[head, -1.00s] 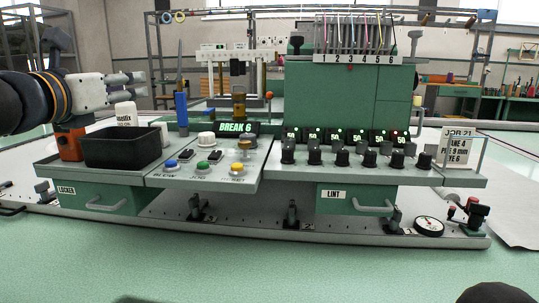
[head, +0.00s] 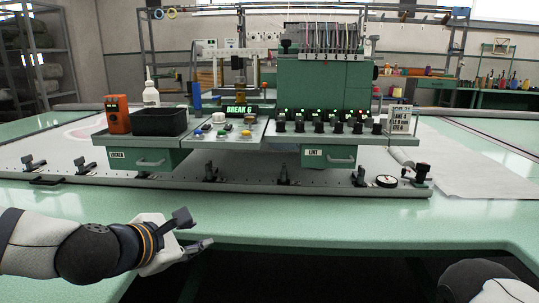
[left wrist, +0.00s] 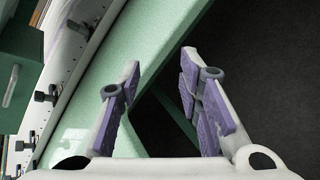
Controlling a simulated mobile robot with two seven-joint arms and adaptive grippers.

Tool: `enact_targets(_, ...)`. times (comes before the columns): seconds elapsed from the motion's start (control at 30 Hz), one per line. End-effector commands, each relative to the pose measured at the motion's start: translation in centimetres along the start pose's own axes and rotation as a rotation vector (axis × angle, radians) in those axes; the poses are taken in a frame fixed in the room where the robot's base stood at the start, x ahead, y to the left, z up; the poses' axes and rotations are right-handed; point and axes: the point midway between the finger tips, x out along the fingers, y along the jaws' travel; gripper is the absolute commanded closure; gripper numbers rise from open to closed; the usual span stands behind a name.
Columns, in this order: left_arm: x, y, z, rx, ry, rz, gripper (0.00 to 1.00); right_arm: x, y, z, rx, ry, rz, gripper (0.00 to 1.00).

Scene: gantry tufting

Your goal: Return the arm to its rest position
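My left arm comes in from the left in the head view, low over the front edge of the green table (head: 60,200). My left gripper (head: 196,232) is empty and points right near that edge. In the left wrist view its two purple-padded fingers (left wrist: 158,85) stand apart with nothing between them. Behind them are the table's green edge and dark floor. At the bottom right of the head view a dark rounded part of my right arm shows, but the right gripper is not visible.
The tufting machine (head: 325,85) stands behind, its display (head: 240,110) reading BREAK 6. A black bin (head: 159,122), an orange device (head: 117,114) and a white bottle (head: 151,95) are on its left shelf. Clamps (head: 211,172) line the front rail. A dial gauge (head: 386,181) lies at right.

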Motion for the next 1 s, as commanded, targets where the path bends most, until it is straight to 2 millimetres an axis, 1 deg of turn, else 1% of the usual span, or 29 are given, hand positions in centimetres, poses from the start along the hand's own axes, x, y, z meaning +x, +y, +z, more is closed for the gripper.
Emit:
enact_targets(0.03,0.4,-4.5,-1.7,0.130,0.036,-0.088,0.67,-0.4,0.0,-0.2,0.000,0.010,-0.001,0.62)
enact_targets(0.07,0.4,-7.3,-3.0,0.213,0.054,-0.144,0.67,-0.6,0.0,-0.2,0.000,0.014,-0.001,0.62)
enact_targets(0.1,0.2,-10.9,-4.8,0.326,0.074,-0.220,0.67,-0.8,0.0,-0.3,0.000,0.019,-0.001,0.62)
enact_targets(0.17,-0.7,-16.1,-7.5,0.493,0.090,-0.341,0.67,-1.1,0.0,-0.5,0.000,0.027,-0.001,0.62)
enact_targets(0.2,-1.8,-19.5,-9.4,0.605,0.092,-0.425,0.67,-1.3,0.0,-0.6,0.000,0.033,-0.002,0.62)
enact_targets(0.23,-2.8,-21.9,-10.9,0.691,0.088,-0.491,0.67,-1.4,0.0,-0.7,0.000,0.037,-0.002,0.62)
enact_targets(0.27,-4.0,-24.2,-12.4,0.775,0.081,-0.558,0.67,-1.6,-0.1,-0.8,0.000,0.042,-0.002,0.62)
enact_targets(0.3,-5.9,-27.1,-14.4,0.888,0.063,-0.651,0.67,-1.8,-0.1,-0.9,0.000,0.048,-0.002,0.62)
enact_targets(0.37,-9.3,-31.0,-17.4,1.055,0.021,-0.795,0.67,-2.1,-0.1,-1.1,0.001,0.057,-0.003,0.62)
enact_targets(0.4,-11.9,-33.2,-19.3,1.163,-0.018,-0.890,0.67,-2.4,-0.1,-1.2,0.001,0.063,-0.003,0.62)
enact_targets(0.43,-13.8,-34.5,-20.6,1.239,-0.052,-0.958,0.67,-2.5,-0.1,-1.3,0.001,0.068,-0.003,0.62)
enact_targets(0.47,-15.8,-35.7,-21.8,1.310,-0.090,-1.025,0.67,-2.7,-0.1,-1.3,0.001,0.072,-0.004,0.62)
enact_targets(0.5,-18.2,-36.9,-23.3,1.398,-0.142,-1.107,0.67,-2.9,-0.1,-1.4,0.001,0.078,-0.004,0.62)
enact_targets(0.6,-23.3,-38.6,-26.0,1.559,-0.268,-1.268,0.67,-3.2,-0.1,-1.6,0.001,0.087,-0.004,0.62)
enact_targets(0.7,-26.1,-39.2,-27.3,1.644,-0.352,-1.355,0.67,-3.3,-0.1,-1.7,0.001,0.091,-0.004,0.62)
enact_targets(0.8,-26.9,-39.3,-27.7,1.669,-0.381,-1.381,0.67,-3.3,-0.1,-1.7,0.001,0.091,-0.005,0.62)
enact_targets(1.0,-26.8,-39.3,-27.7,1.665,-0.379,-1.380,0.67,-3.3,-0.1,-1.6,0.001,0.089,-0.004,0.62)
